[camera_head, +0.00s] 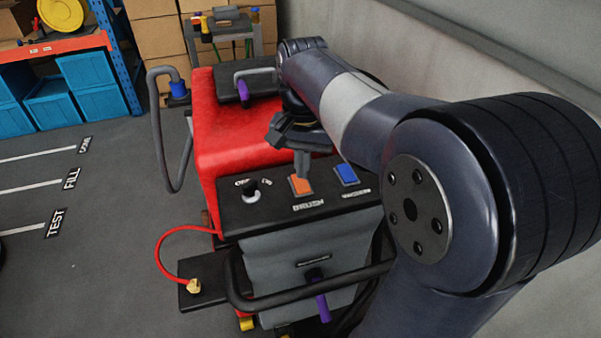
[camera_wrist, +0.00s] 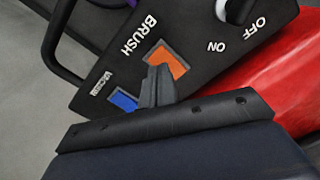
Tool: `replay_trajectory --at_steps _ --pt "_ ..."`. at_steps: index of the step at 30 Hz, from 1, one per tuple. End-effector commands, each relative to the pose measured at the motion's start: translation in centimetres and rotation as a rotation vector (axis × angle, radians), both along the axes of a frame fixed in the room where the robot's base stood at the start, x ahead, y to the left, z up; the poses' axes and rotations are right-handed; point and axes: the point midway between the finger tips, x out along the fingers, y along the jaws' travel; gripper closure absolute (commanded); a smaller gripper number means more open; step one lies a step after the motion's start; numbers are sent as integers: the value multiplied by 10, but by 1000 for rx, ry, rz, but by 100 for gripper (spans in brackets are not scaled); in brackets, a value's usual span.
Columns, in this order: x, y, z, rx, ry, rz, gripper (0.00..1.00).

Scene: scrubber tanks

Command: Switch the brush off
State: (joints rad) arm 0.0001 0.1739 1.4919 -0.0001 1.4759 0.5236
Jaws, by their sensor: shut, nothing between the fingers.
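The orange brush switch (camera_head: 300,185) sits on the black control panel of the red scrubber, above the word BRUSH. It also shows in the wrist view (camera_wrist: 168,62), where its lower left part is hidden by my fingers. My gripper (camera_head: 302,170) is shut and empty, pointing down with its tips at the switch. In the wrist view my gripper (camera_wrist: 158,78) overlaps the switch's edge; I cannot tell whether it touches. The blue switch (camera_head: 346,174) is to the right on the same panel.
The red scrubber body (camera_head: 225,130) lies behind the panel. A black handle bar (camera_head: 300,295) crosses in front. A red hose (camera_head: 175,240) loops at the left. Blue bins (camera_head: 75,95) stand on a shelf at the far left. A wall (camera_head: 420,60) runs along the right.

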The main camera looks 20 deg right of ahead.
Motion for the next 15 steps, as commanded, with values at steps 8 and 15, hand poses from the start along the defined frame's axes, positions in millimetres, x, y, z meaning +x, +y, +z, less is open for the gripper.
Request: replay_trajectory --at_steps 8,15 --pt "0 0 27 0 0 0 100" --pt "0 0 43 0 0 0 100"
